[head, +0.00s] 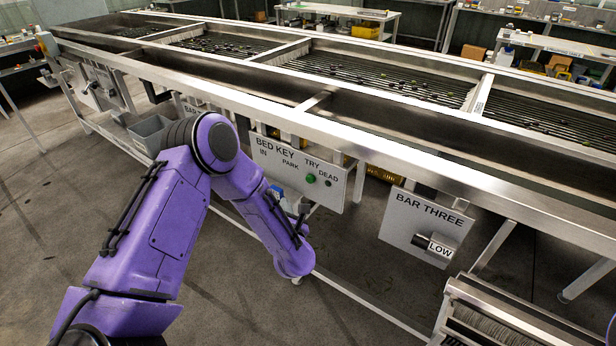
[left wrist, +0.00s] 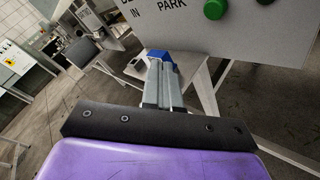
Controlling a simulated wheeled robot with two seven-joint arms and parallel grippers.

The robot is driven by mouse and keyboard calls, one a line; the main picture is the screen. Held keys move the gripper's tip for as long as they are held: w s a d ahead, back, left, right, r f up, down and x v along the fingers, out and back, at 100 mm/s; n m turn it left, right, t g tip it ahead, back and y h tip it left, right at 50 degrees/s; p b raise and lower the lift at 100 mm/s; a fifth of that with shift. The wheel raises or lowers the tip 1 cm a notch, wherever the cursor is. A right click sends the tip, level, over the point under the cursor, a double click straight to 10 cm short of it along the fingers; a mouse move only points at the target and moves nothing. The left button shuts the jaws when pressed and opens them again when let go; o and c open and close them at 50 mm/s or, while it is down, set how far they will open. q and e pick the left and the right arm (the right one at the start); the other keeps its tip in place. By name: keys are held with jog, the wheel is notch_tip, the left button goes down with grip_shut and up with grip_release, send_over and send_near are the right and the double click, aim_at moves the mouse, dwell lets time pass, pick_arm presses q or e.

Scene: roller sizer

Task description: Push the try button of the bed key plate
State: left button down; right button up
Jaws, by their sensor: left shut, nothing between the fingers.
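In the left wrist view the green button (left wrist: 215,9) is at the top edge, and the plate (left wrist: 265,35) shows only in part. My left gripper (left wrist: 159,57) is shut and empty, with blue at its tips, below the plate's lettering and left of the green button. My right gripper is not in view.
A BAR THREE plate (head: 408,221) with a LOW handle (head: 440,247) hangs to the right. A grey bin (head: 148,134) stands under the machine at left. The machine's front rail (head: 400,170) runs above the plates. Floor in front is mostly clear.

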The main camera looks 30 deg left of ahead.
aim_at(310, 179)
pick_arm(q)
jog(key=shift+w, duration=0.1)
jog(key=w+b, duration=0.4)
jog(key=w, duration=0.4)
jog(key=shift+w+d, duration=0.3)
jog(key=shift+d, duration=0.1)
dwell(1.8)
jog(key=shift+w+b, duration=0.45)
